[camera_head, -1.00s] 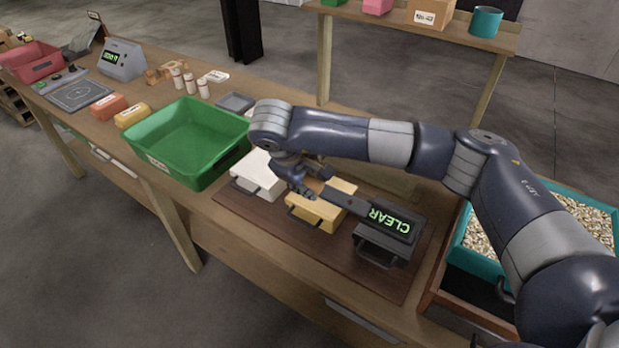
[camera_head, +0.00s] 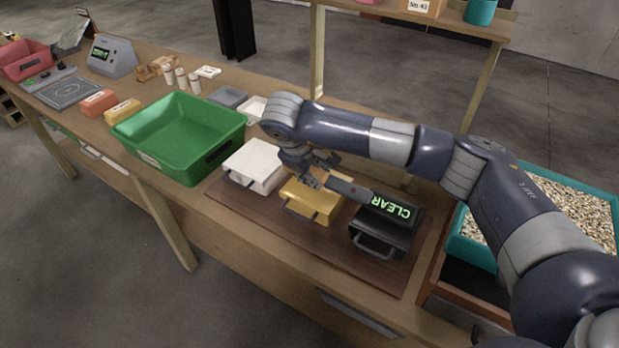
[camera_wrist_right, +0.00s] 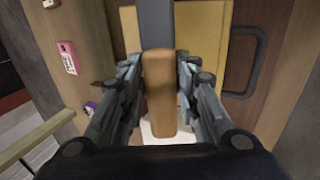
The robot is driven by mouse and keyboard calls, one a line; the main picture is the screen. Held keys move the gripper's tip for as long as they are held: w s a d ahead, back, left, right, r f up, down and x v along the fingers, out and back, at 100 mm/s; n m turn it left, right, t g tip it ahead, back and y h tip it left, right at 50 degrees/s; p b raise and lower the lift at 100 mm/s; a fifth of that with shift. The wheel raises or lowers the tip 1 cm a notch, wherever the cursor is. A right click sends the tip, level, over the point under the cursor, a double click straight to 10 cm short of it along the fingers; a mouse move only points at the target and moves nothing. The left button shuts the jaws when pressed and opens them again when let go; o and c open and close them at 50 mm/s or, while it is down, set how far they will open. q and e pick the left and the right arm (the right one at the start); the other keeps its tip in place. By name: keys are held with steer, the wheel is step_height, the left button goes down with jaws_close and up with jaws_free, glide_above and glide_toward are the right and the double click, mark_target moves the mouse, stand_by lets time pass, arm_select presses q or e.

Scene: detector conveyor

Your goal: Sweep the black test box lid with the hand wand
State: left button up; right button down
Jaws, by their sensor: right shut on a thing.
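My right gripper (camera_head: 315,175) is shut on the hand wand (camera_head: 349,188). In the right wrist view the fingers (camera_wrist_right: 160,95) sit on both sides of the wand's tan handle (camera_wrist_right: 159,80). The wand's display end, reading a green "CLEAR", hangs over the black test box (camera_head: 384,235), covering part of its lid; I cannot tell whether it touches. The yellow test box (camera_head: 322,208) stands under the wand's handle side, and the white test box (camera_head: 256,163) is left of it. All three have handles facing front. My left gripper is not in view.
The boxes stand on a brown mat (camera_head: 330,259). A green bin (camera_head: 185,145) is to the left. A teal tray of pellets (camera_head: 471,249) is at the right, partly behind my arm. A raised shelf (camera_head: 450,22) stands behind. Small items lie on the left bench.

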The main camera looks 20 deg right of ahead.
steer(key=shift+w+d+b, duration=0.3)
steer(key=shift+w+d, duration=0.4)
steer(key=shift+d, duration=0.2)
steer(key=shift+s+a, duration=0.45)
steer(key=shift+a, duration=0.15)
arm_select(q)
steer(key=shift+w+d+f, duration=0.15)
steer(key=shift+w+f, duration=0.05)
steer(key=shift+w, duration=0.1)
arm_select(e)
steer(key=shift+s+a, duration=0.6)
steer(key=shift+a, duration=0.1)
stand_by(2.2)
steer(key=shift+r+p, duration=1.75)
steer(key=shift+r, duration=1.25)
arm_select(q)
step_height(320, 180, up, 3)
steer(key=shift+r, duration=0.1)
